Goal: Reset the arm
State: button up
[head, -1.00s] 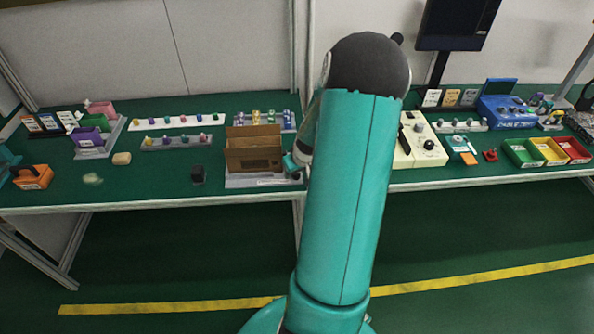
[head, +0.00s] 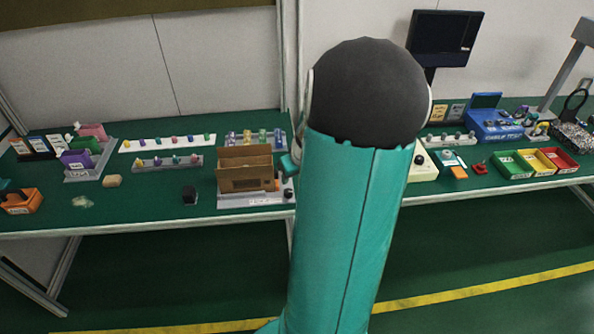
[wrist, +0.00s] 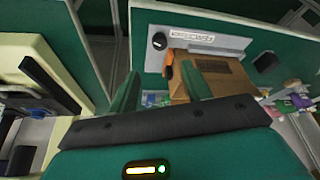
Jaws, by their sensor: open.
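My arm stands folded up in the middle of the head view, its dark rounded joint on top. My gripper is mostly hidden behind it there; only a small teal part shows beside the cardboard box (head: 245,170). In the wrist view my gripper (wrist: 160,88) shows two teal fingers spread apart with nothing held between them. The cardboard box (wrist: 222,78) is beyond the right finger in that view, on a pale base with a black knob (wrist: 159,41). No contact with the box can be made out.
The green bench (head: 140,205) carries racks of small coloured pieces (head: 168,142), an orange bin (head: 22,202), a black block (head: 189,195) and coloured trays (head: 537,162). A monitor (head: 445,38) stands at the back right. A cream device (wrist: 30,58) lies left of my gripper in the wrist view.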

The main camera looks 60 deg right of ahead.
jog(key=shift+v, duration=1.1)
jog(key=w+a+r+n, duration=0.1)
jog(key=w+a+r, duration=0.15)
jog(key=a, duration=0.45)
jog(key=w+a+r+n, duration=0.1)
jog(key=a+r, duration=0.3)
jog(key=a, duration=0.2)
jog(key=w+a+r+n, duration=0.1)
jog(key=w+a+r, duration=0.1)
jog(key=a+r, duration=0.35)
jog(key=s+a+r+n+y, duration=0.1)
jog(key=s+a, duration=0.3)
jog(key=a, duration=0.6)
jog(key=s+a+r+n+t+y, duration=0.1)
jog(key=s+a+r, duration=0.3)
jog(key=a, duration=0.6)
jog(key=shift+a+t, duration=0.2)
jog(key=shift+t, duration=0.1)
